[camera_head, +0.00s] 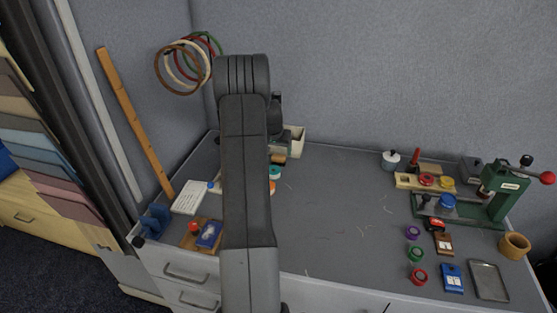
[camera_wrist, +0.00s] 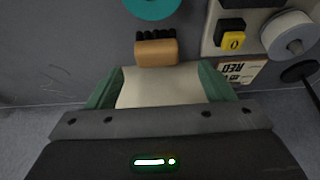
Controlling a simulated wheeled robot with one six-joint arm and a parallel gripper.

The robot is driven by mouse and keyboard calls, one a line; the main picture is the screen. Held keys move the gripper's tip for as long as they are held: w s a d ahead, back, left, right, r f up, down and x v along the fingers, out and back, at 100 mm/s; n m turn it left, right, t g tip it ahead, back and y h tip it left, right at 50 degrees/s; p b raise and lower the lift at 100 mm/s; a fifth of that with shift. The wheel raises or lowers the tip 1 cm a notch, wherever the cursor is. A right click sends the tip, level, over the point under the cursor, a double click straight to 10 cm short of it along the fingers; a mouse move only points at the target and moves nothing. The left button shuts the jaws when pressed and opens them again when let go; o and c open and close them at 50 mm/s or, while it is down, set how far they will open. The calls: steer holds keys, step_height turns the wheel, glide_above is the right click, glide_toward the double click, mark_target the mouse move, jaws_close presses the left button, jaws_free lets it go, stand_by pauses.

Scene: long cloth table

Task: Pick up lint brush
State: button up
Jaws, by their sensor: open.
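A small brush with a tan wooden back and black bristles (camera_wrist: 156,52), apparently the lint brush, lies on the grey table in the wrist view. A tan bit just right of my arm in the head view (camera_head: 278,158) appears to be the same brush. My gripper (camera_wrist: 162,67) is open, its green fingers spread apart at the lower middle of the wrist view. The brush lies just beyond the fingertips, roughly centred between them, and nothing is seen held. A cream surface (camera_wrist: 160,88) shows between the fingers. In the head view my arm hides the gripper.
A cream box (camera_head: 297,141) stands at the back by the wall. A teal disc (camera_wrist: 152,6) lies near the brush. A grey spool (camera_wrist: 289,36) and a black-and-yellow switch (camera_wrist: 232,36) are to the right. A green press (camera_head: 502,195) stands far right; the table middle is mostly clear.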

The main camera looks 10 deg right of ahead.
mark_target(279, 156)
steer(key=shift+p+x, duration=0.8)
steer(key=shift+x, duration=1.8)
steer(key=shift+s+d, duration=0.1)
steer(key=shift+s, duration=0.05)
steer(key=c, duration=1)
